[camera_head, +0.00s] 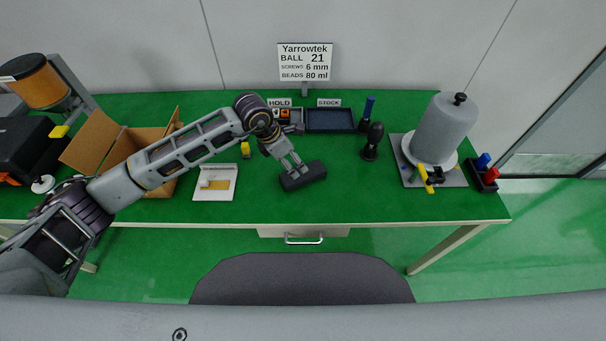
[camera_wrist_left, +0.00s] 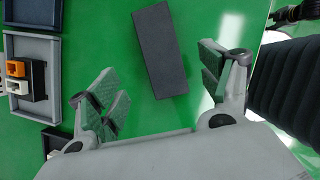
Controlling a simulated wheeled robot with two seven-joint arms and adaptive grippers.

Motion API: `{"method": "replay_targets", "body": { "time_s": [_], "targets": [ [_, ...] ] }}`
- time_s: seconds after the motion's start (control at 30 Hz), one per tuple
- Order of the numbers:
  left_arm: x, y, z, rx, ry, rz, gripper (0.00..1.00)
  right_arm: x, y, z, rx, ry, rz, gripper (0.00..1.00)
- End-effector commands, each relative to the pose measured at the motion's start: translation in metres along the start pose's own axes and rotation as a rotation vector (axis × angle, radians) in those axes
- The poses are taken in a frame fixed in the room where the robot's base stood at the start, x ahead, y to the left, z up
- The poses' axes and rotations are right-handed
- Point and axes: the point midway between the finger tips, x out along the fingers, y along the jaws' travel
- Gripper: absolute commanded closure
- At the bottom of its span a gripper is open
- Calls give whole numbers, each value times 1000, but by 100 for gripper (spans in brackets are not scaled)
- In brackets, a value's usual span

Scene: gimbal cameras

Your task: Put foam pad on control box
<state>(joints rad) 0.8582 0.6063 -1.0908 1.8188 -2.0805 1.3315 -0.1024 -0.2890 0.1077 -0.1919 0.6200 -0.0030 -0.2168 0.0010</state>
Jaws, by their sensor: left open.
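The foam pad, seemingly the dark grey block (camera_head: 305,177), lies flat on the green table near its front middle. It also shows in the left wrist view (camera_wrist_left: 160,48), turned slightly, just beyond my fingers. My left gripper (camera_head: 291,165) is open and empty above the pad, its fingers apart in the wrist view (camera_wrist_left: 160,82). A small black box with orange and white parts (camera_wrist_left: 38,80), possibly the control box, sits in the grey HOLD tray (camera_wrist_left: 28,113). The head view shows it small and partly hidden behind my arm (camera_head: 284,114). My right gripper is not in view.
A blue-rimmed STOCK tray (camera_head: 330,120) is beside the HOLD tray. A black knobbed tool (camera_head: 373,142) and a grey cylinder on a stand (camera_head: 444,128) are to the right. An open cardboard box (camera_head: 97,141) and white tray (camera_head: 214,192) are left.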

Motion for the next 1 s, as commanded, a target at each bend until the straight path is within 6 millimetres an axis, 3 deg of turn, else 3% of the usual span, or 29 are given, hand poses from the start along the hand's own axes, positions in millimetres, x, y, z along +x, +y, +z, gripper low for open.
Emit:
{"method": "replay_targets", "body": {
  "time_s": [0.23, 0.77, 1.0],
  "targets": [
    [28, 0, 0, -2, 0, -1, 21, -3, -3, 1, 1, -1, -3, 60],
    [35, 0, 0, -1, 0, 0, 21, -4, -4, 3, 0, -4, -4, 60],
    [54, -2, 0, -2, 0, -2, 21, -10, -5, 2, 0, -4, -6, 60]
  ]
}}
